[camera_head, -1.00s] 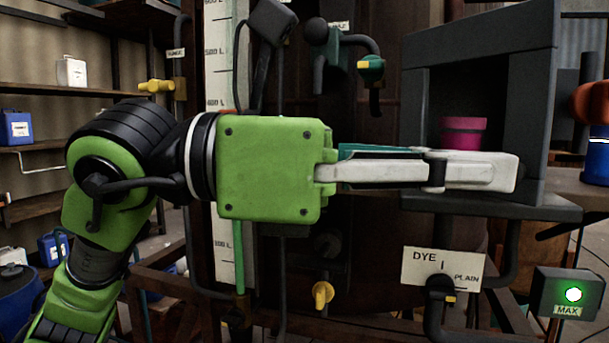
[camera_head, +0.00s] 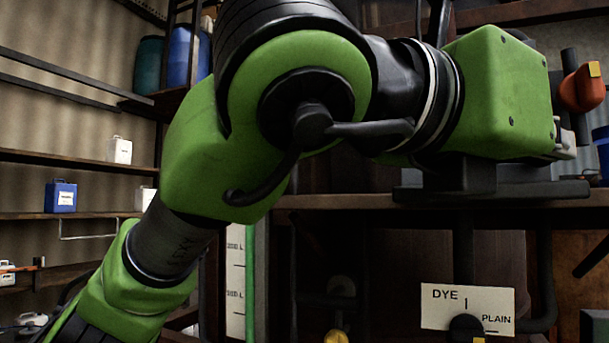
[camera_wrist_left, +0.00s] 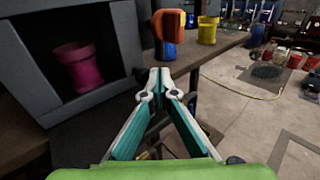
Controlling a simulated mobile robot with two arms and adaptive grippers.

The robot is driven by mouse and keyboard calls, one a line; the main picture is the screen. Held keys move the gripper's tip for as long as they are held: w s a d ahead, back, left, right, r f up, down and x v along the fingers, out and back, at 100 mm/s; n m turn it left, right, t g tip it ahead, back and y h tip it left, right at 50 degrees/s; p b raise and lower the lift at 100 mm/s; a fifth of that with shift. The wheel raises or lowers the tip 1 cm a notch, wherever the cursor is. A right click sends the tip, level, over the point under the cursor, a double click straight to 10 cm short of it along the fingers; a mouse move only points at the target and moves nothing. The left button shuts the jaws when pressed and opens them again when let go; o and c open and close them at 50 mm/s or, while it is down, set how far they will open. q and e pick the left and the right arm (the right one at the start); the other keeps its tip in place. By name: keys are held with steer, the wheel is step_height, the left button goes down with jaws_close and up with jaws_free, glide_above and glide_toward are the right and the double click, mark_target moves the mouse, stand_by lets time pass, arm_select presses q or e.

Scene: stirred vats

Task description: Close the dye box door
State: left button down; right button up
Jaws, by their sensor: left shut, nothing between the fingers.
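The dye box (camera_wrist_left: 40,30) is a dark grey box with an open front at the left of the left wrist view. A pink cup (camera_wrist_left: 78,68) stands inside. I cannot tell its door from its grey side wall (camera_wrist_left: 126,40). In the head view my arm hides nearly all of the box; a grey base (camera_head: 545,191) shows below. My left gripper (camera_wrist_left: 160,74) is shut and empty, just right of that side wall in the wrist view. In the head view it is mostly hidden behind its green housing, with a bit (camera_head: 566,146) showing. My right gripper is not in view.
An orange part (camera_head: 580,88) on a post stands beyond the gripper; it also shows in the wrist view (camera_wrist_left: 168,25). A yellow cup (camera_wrist_left: 207,30) stands on the bench there. A sign (camera_head: 468,308) reading DYE 1 PLAIN hangs below. Open floor lies right.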

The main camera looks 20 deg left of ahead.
arm_select(q)
steer(key=shift+w, duration=0.2)
steer(key=shift+t, duration=0.3)
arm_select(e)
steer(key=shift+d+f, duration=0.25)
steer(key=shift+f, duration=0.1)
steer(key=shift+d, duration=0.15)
arm_select(q)
steer(key=v, duration=1.2)
steer(key=shift+r, duration=0.2)
steer(key=shift+d, duration=0.15)
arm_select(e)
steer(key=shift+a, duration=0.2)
